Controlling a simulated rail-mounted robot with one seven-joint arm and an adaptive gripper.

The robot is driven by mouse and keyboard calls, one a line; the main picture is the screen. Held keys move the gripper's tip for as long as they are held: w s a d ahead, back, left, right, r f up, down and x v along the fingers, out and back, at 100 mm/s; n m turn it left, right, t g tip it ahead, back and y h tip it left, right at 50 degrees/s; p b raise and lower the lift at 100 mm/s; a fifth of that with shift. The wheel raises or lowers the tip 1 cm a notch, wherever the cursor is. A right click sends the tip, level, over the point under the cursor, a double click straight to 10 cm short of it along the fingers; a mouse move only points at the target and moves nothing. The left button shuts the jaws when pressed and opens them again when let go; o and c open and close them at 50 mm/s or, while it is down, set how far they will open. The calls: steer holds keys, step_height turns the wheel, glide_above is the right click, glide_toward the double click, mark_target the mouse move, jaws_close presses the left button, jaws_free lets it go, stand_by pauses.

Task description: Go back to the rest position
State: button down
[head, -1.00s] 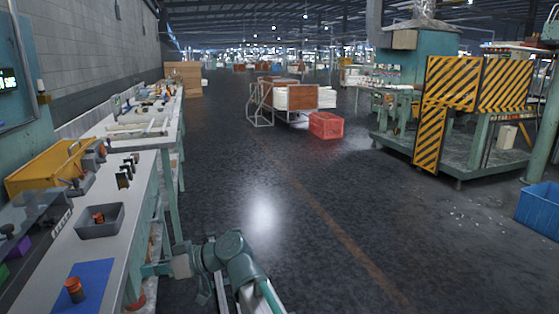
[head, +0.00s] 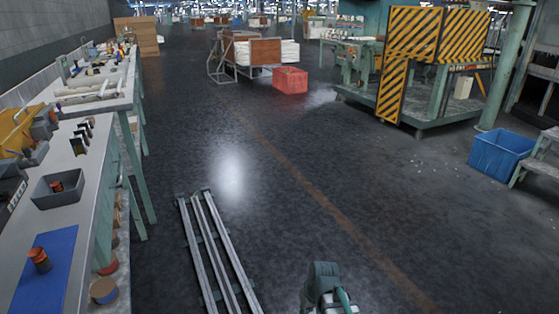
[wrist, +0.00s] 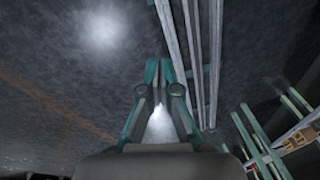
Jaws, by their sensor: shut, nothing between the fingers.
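My gripper (wrist: 165,72) shows in the wrist view with its two teal-tipped fingers closed together. Nothing is between the fingers. It hangs over the dark floor, with the metal rails beside and beyond it. In the head view only part of my arm shows at the bottom edge, right of the rails; the fingertips cannot be made out there.
A long workbench (head: 88,190) runs along the left, with a grey bin (head: 42,190) and a blue mat (head: 58,262) on it. Metal rails (head: 213,250) lie on the floor. A red crate (head: 290,80) and blue crate (head: 497,155) stand farther off. The middle floor is clear.

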steer(key=s+d+f+m+h, duration=0.2)
steer(key=s+d+f, duration=0.25)
steer(key=d, duration=0.35)
steer(key=s+f+g+b, duration=0.35)
steer(key=s+f, duration=0.25)
steer(key=s, duration=0.3)
steer(key=s+f+g+b, duration=0.2)
steer(key=s+f+g, duration=0.3)
steer(key=s, duration=0.4)
steer(key=s+f+g+b, duration=0.2)
steer(key=s+g, duration=0.1)
steer(key=s, duration=0.7)
steer(key=s+f+g+b, duration=0.3)
steer(key=s+g, duration=0.1)
steer(key=s, duration=0.5)
steer(key=w+r+t+p, duration=0.3)
steer(key=r+p, duration=0.5)
steer(key=p, duration=0.6)
steer(key=w+r+t+p, duration=0.4)
steer(key=r+p, duration=0.4)
steer(key=p, duration=0.7)
steer(key=shift+w+d+r+t, duration=0.25)
steer(key=shift+d+r+t, duration=0.1)
steer(key=shift+d, duration=0.05)
